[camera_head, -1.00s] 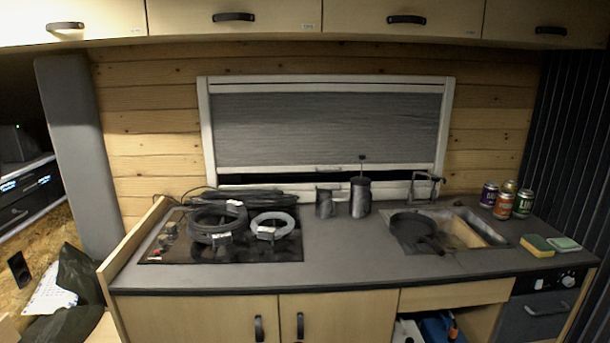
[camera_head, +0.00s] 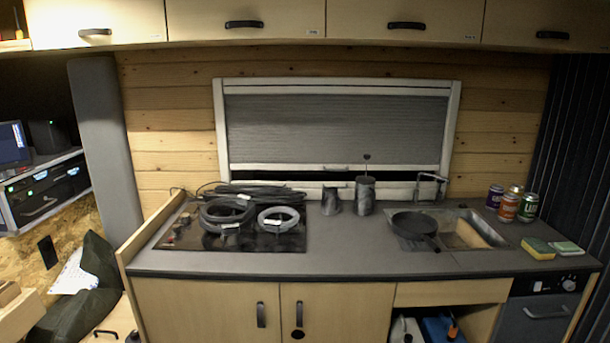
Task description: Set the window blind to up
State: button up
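The window blind (camera_head: 337,131) is a grey pleated sheet in a white window frame (camera_head: 221,135) on the wooden wall behind the counter. It is drawn down over most of the window. Its white bottom bar (camera_head: 290,167) has a small handle near the middle and sits just above a narrow dark strip of uncovered window. My gripper is not in view.
The counter (camera_head: 340,258) stands below the window. Cable coils (camera_head: 228,214) lie on the hob, two metal cups (camera_head: 365,195) stand before the window, and a pan (camera_head: 415,223) rests at the sink. Cans (camera_head: 508,207) and sponges (camera_head: 538,247) are at right. Cabinets (camera_head: 245,35) hang above.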

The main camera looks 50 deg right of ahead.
aim_at(326, 132)
jog(key=u, duration=0.65)
jog(key=k, duration=1.4)
jog(key=z, duration=0.6)
jog(key=i, duration=1.45)
